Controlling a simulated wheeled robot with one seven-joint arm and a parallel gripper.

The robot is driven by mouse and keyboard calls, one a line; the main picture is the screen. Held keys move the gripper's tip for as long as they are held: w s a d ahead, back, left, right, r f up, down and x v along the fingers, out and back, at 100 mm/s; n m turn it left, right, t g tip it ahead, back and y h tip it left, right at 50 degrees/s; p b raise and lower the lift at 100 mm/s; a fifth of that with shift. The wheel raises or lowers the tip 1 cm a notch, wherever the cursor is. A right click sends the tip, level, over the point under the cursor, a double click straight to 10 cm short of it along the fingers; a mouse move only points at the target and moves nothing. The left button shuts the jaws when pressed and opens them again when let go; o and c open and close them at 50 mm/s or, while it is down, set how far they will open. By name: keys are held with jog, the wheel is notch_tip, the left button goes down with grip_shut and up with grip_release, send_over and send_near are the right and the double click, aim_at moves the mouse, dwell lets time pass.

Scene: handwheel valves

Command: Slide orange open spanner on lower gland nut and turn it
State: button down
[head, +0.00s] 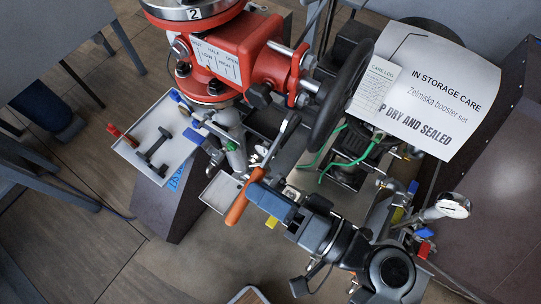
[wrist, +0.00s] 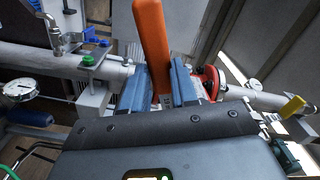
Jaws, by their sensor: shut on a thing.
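The orange spanner (head: 240,203) has an orange handle and a grey metal shank that points up towards the handwheel in the head view. My gripper (head: 262,192) is shut on its handle. In the wrist view the orange handle (wrist: 152,35) stands between the blue jaws of my gripper (wrist: 160,88). The spanner's metal end shows near the handwheel's lower left rim in the head view; I cannot tell whether it touches anything. The red valve body (head: 222,62) is above it. I cannot clearly pick out the lower gland nut in either view.
A black handwheel (head: 340,95) stands right of the red valve. A white tray (head: 178,160) at left holds a dark double-ended tool (head: 154,146). A paper sign (head: 425,85) is at upper right.

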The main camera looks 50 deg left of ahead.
aim_at(239, 219)
jog(key=shift+s+f, duration=0.15)
jog(key=shift+s, duration=0.1)
jog(key=shift+s+d+f+b, duration=0.2)
jog(key=shift+s+f, duration=0.1)
jog(key=shift+s, duration=0.45)
jog(key=shift+s+d+f+b, duration=0.15)
jog(key=shift+s+f, duration=0.2)
jog(key=shift+s, duration=0.35)
jog(key=shift+s+d+f+b, duration=0.1)
jog(key=shift+s+d+f, duration=0.15)
jog(key=shift+s, duration=0.5)
